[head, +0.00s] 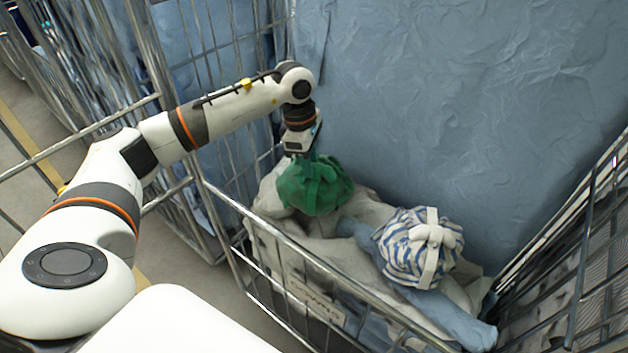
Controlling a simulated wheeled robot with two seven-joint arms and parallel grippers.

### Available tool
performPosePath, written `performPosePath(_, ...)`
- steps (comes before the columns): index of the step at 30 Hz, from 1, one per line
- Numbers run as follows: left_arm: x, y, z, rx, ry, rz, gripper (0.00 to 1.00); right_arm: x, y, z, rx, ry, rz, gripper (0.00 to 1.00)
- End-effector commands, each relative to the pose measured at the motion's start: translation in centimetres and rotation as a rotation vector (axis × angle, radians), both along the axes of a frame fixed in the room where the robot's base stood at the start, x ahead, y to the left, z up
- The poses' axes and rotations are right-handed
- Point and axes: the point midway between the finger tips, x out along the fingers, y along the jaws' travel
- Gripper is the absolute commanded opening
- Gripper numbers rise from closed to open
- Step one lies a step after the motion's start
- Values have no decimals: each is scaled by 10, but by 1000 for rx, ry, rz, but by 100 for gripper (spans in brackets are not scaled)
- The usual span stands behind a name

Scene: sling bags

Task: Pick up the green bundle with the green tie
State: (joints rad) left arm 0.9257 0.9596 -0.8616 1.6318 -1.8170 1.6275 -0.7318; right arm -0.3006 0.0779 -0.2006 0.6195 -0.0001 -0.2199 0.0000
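The green bundle (316,188) lies on the pile of cloth at the back left of the wire cage. Its green tie (313,166) stands at the top, right under my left gripper. My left gripper (304,152) points down at the top of the bundle, close to or touching the tie. Its fingertips are hidden by the gripper body and the green cloth, so I cannot see whether it is open or shut. My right gripper is not in view.
A blue-and-white striped bundle (405,250) with a white tie lies to the right on grey and blue cloth (455,318). The metal cage rail (290,245) runs along the front. A blue cloth-like sheet (460,90) covers the back. More wire cages stand at the left.

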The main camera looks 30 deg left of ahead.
Motion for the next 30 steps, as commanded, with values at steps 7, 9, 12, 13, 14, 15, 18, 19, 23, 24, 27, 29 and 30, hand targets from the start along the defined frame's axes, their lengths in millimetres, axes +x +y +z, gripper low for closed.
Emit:
performPosePath(7, 0, 0, 0, 0, 0, 0, 0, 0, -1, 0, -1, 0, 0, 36)
performPosePath(9, 0, 0, 0, 0, 0, 0, 0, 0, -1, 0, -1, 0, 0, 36)
performPosePath(12, 1, 0, 2, -1, -3, 0, 0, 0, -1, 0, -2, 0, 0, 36)
performPosePath(13, 1, 0, 2, -1, -3, 0, 0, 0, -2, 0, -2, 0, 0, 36)
performPosePath(14, 1, 0, 2, -1, -3, 0, 0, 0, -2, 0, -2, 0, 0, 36)
performPosePath(15, 1, 0, 2, -1, -3, 0, 0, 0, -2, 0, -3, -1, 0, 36)
performPosePath(18, 1, 0, 3, -1, -3, 0, 0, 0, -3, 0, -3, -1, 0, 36)
performPosePath(19, 1, 0, 5, -2, -5, 1, 0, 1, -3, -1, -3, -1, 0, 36)
performPosePath(23, 2, 0, 20, -3, -8, 1, 0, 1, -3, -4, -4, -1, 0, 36)
performPosePath(24, 2, 0, 27, 0, -8, 1, 0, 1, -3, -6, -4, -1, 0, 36)
performPosePath(27, 2, 0, 47, -2, -10, 0, 0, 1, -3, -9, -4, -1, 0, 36)
performPosePath(29, 2, 0, 59, -1, -10, -1, 0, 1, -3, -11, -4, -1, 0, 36)
performPosePath(30, 1, 0, 66, -2, -8, 0, 0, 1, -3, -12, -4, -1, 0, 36)
